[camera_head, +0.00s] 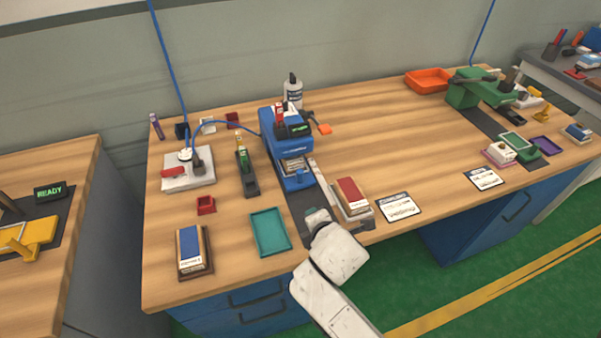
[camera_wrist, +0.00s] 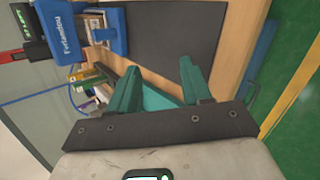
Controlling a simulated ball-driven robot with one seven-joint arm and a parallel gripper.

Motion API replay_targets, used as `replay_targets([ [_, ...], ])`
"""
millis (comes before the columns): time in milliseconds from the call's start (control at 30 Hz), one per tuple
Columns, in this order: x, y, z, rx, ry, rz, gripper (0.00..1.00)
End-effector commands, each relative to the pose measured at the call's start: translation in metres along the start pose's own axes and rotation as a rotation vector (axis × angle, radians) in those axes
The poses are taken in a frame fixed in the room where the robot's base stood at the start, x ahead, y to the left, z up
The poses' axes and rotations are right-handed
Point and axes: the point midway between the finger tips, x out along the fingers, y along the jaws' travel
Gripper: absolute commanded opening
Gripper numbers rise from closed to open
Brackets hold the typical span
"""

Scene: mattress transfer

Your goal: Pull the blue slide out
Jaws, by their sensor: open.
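The blue machine (camera_head: 283,145) stands on a dark mat on the middle bench, with the blue slide (camera_head: 298,178) at its front low down, carrying a small blue knob. The slide appears pushed in under the machine body. In the wrist view the blue machine (camera_wrist: 68,32) is at the upper left, and the blue part with the knob (camera_wrist: 117,32) is beside it. In the head view my wrist hides the fingers.
A red-topped block (camera_head: 350,194) on a grey holder stands just right of my gripper. A teal tray (camera_head: 270,232) lies to the left. A white card (camera_head: 399,207) lies farther right. A black-and-green stapler-like tool (camera_head: 246,172) stands left of the machine.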

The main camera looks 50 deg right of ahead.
Motion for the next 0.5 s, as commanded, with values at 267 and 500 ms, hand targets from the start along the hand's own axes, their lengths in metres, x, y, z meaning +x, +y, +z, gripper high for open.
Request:
replay_targets([
  [267, 0.017, 0.048, 0.013, -0.746, -0.200, 0.155, 0.48],
  [500, 0.021, 0.070, 0.011, -1.146, -0.321, 0.194, 0.48],
])
